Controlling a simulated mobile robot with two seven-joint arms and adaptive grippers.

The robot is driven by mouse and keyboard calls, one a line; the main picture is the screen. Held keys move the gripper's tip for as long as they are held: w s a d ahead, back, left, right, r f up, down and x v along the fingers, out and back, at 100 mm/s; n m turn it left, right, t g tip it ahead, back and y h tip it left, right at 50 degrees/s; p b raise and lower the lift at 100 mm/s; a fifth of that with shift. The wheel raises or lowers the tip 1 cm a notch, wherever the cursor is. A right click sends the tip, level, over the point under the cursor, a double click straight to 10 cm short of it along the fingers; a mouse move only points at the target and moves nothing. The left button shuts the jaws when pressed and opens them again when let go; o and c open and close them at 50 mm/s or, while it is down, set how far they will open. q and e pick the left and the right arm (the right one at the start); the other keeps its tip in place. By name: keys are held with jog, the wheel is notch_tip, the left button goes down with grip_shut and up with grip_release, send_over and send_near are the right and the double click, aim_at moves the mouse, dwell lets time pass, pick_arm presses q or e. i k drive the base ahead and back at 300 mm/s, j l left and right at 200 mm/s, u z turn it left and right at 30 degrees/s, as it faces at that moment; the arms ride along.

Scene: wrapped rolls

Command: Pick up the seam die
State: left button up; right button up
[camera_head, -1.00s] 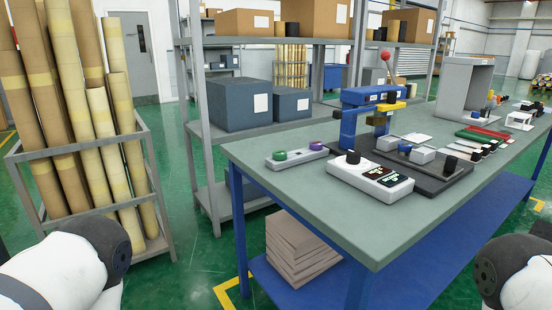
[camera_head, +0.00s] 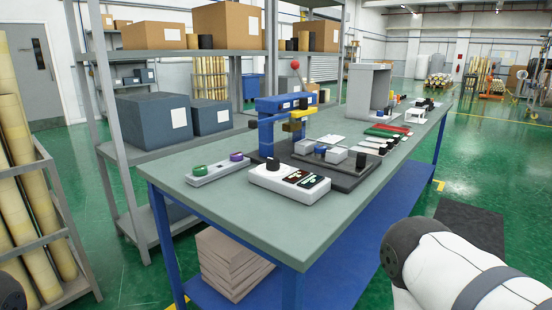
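No object here can be identified for certain as the seam die. A blue press (camera_head: 268,130) with a red-knobbed lever stands on a dark base plate (camera_head: 345,183) on the workbench. Small grey blocks (camera_head: 336,155) and a black knob-like piece lie on or beside that plate. A light grey tray (camera_head: 217,172) at the bench's left end holds a green round piece (camera_head: 200,170) and a purple one (camera_head: 236,156). A white control box (camera_head: 262,180) with a black knob sits at the front edge. Neither of my grippers is in view; only arm links show at the bottom corners.
The workbench (camera_head: 232,216) has bare top at its near left corner. Red and green flat pieces (camera_head: 388,131) and a grey open housing (camera_head: 369,92) lie farther back. Shelving (camera_head: 158,141) stands behind, a roll rack (camera_head: 62,240) at left. Green floor is open at right.

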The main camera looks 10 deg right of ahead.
aim_at(319, 150)
jog(key=i+l+u, duration=0.1)
jog(key=l+u, duration=0.15)
jog(key=l, duration=0.5)
jog(key=l+u, duration=0.3)
jog(key=l, duration=0.45)
